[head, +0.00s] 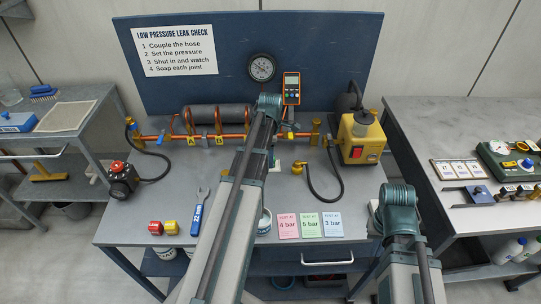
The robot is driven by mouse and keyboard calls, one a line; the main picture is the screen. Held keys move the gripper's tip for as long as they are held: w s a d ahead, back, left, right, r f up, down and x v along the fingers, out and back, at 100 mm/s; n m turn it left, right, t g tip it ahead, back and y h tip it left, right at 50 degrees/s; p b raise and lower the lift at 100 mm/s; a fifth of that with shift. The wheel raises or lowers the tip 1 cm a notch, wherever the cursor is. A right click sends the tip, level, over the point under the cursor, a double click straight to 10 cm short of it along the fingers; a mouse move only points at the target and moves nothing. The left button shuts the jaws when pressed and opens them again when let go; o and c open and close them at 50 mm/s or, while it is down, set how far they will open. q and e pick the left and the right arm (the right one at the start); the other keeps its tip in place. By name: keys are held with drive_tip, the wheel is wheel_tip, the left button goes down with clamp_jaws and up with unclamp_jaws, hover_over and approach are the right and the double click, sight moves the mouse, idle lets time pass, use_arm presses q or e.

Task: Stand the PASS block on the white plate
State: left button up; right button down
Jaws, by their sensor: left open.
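A red block (155,227) and a yellow block (171,227) stand side by side near the bench's front left edge. Their lettering is too small to read, so I cannot tell whether either is the PASS block. A small pale patch (277,168) shows beside my left arm near mid-bench; I cannot tell if it is the white plate. My left gripper (272,158) is open near that patch, partly hidden by its own arm, and apart from both blocks. My right arm's wrist shows at the bench's front right, but its fingers are not visible.
A copper pipe rig (232,137) runs across the back, with a gauge (262,67) above and a yellow pump (362,138) at right. A blue spanner (198,212) and three cards (309,225) lie along the front.

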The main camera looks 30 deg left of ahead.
use_arm(q)
wheel_tip(320, 180, up, 10)
drive_tip(key=p, duration=0.9)
drive_tip(key=shift+r, duration=0.2)
drive_tip(key=s+d+m, duration=0.5)
drive_tip(key=d+m, duration=0.4)
drive_tip(key=d, duration=0.1)
drive_tip(key=s+d+m, duration=0.6)
drive_tip(key=d+m, duration=0.3)
drive_tip(key=d, duration=0.1)
drive_tip(key=s+d+m+y, duration=0.1)
drive_tip(key=s+d+m, duration=0.4)
drive_tip(key=d+m, duration=0.5)
drive_tip(key=shift+s+d, duration=0.25)
drive_tip(key=shift+s, duration=0.05)
